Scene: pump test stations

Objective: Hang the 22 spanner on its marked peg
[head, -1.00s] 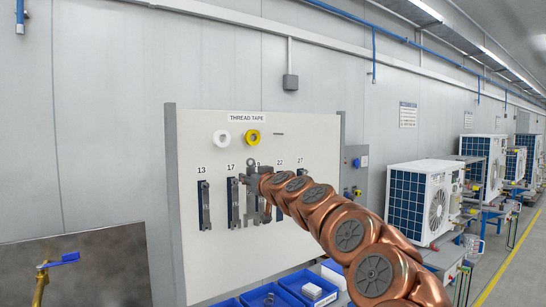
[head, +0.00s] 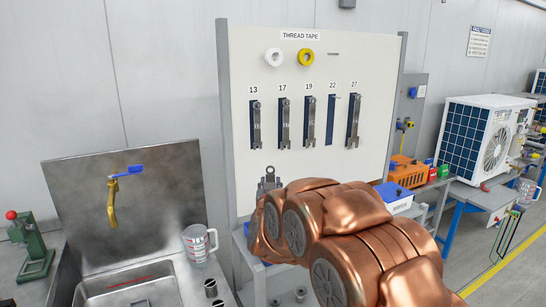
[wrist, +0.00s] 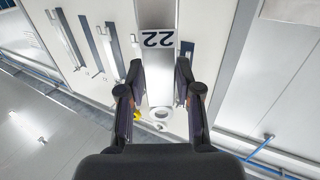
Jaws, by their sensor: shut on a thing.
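The tool board (head: 240,150) shows outlines numbered 13, 17, 19, 22 and 27 in the head view. The 22 place (head: 331,120) has a bare blue outline with a small peg near its top. Spanners hang at the other places, such as the 19 spanner (head: 310,122) and the 27 spanner (head: 353,120). In the head view the spanner's end (head: 269,172) shows below the hanging row, left of the 22 place.
White and yellow tape rolls (head: 305,57) hang above. A sink (head: 135,290) with a yellow tap (head: 112,200) and a clear jug (head: 199,245) are at left.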

